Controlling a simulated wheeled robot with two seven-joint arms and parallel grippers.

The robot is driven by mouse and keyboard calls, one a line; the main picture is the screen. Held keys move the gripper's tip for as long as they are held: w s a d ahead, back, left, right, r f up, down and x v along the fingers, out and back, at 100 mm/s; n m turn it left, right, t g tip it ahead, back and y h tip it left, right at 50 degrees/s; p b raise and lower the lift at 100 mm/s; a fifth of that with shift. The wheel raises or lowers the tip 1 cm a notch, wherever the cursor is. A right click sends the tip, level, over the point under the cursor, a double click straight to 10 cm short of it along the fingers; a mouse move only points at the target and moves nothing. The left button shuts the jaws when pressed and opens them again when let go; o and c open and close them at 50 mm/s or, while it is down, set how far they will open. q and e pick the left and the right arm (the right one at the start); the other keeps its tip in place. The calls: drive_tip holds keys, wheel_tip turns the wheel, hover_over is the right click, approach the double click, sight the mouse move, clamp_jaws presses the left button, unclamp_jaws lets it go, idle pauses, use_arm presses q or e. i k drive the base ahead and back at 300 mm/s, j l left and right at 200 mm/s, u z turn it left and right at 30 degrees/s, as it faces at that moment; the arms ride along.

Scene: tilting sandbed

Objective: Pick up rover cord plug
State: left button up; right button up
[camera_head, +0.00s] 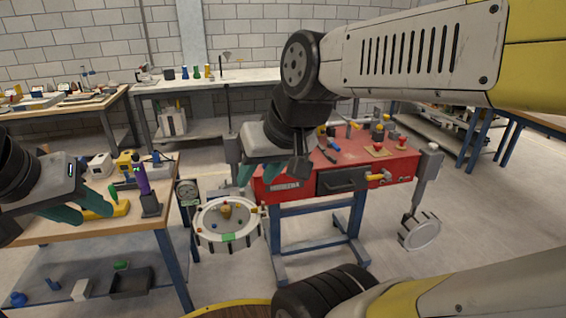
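I cannot make out a rover cord plug for certain. My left gripper (82,208) is at the left, over the front of the wooden workbench (60,232). Its two teal fingers are apart, with nothing visible between them. A yellow piece (120,209) lies on the bench just right of the fingertips; whether they touch is unclear. Right of it stands a purple-handled tool (142,180) in a dark holder (151,205). My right gripper (246,174) hangs in the middle, in front of the red workbench; a teal finger shows, but its opening is unclear.
A round white-rimmed tray (203,237) with small coloured pieces is between the benches. The red workbench (285,187) carries tools and red knobs. A white device (101,165) and a yellow device (126,162) stand at the back of the left bench. Open floor lies at the right.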

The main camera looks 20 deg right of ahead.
sight(156, 156)
drive_tip(key=i+j+z, duration=0.85)
drive_tip(key=j, duration=0.3)
drive_tip(key=i+j+z, duration=0.3)
drive_tip(key=j, duration=0.15)
drive_tip(key=k, duration=0.05)
